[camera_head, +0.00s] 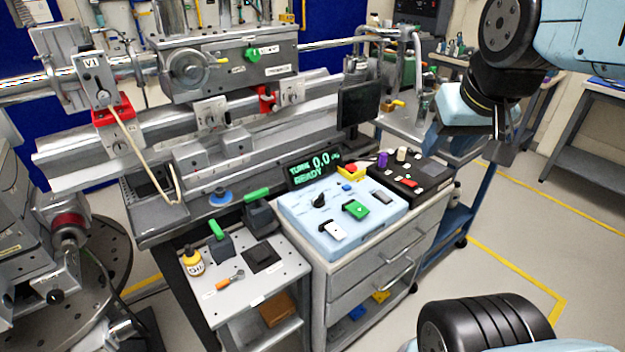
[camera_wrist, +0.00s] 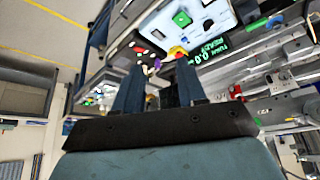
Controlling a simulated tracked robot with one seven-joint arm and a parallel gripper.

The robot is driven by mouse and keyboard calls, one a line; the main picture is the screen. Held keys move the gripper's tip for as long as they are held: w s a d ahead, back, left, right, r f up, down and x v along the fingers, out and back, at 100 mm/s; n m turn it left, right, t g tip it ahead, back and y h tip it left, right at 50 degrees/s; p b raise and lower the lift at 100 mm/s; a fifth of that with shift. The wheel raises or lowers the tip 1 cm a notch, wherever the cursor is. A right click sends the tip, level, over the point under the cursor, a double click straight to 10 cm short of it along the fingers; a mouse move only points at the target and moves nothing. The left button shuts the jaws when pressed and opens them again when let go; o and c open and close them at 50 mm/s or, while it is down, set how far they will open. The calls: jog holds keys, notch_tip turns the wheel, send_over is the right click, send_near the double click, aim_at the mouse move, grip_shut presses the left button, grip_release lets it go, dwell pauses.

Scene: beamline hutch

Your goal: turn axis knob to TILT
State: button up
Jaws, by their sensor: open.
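The light blue control panel (camera_head: 291,212) lies on top of a drawer cabinet. A small black knob (camera_head: 319,201) is on its upper left part; its pointer setting is too small to read. A white switch (camera_head: 334,232) and a green switch (camera_head: 355,210) are on the same panel. My gripper (camera_head: 503,148) is up at the right, well apart from the panel. In the wrist view my gripper (camera_wrist: 157,77) has its two fingers spread with nothing between them. The panel (camera_wrist: 163,20) shows beyond the fingers, upside down, with the green switch (camera_wrist: 182,19).
A display (camera_head: 314,169) behind the panel reads "0.0" and "READY". A black control box (camera_head: 410,184) stands to its right. A side table (camera_head: 228,285) at left holds a yellow bottle (camera_head: 193,262) and green-handled levers.

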jog(key=shift+d, duration=0.2)
jog(key=shift+w, duration=0.15)
jog(key=n+g, duration=0.6)
jog(key=n, duration=2.1)
send_over(319, 196)
notch_tip(319, 196, down, 17)
notch_tip(319, 196, down, 13)
jog(key=shift+f, duration=0.15)
jog(key=shift+c, duration=0.3)
